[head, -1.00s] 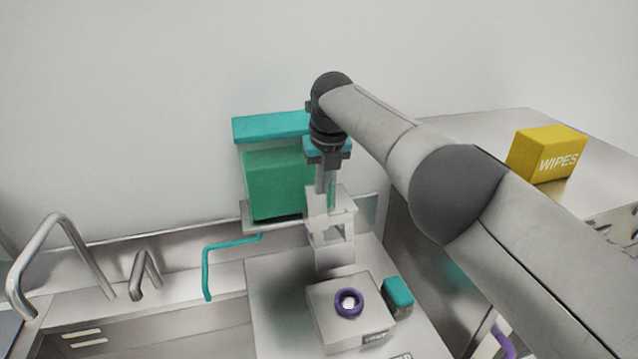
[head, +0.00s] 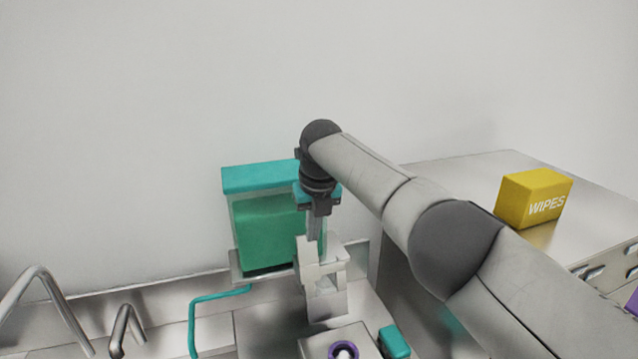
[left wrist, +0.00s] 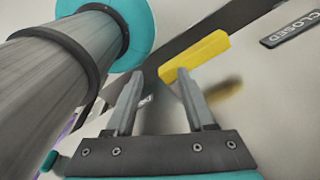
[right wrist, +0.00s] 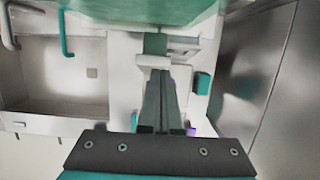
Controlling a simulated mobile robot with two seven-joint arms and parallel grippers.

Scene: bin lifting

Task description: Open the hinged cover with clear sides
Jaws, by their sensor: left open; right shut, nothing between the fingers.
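The cover (head: 262,177) has a teal top and clear sides, and sits down around a green block (head: 268,230) against the back wall. My right gripper (head: 315,236) points down just right of the cover, above a pale stand. Its fingers are shut and empty in the right wrist view (right wrist: 161,76), where a green surface (right wrist: 140,10) fills the top edge. I cannot tell whether the gripper touches the cover. My left gripper (left wrist: 154,82) is open and empty in the left wrist view, with a yellow bar (left wrist: 196,57) beyond its fingertips. It is outside the head view.
The pale stand (head: 322,275) is below the right gripper. A box with a purple ring (head: 343,350) and a small teal item (head: 394,342) are in front. Taps (head: 55,300) and a teal bent pipe (head: 215,296) are left. A yellow WIPES box (head: 535,198) stands right. A CLOSED label (left wrist: 290,27) shows too.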

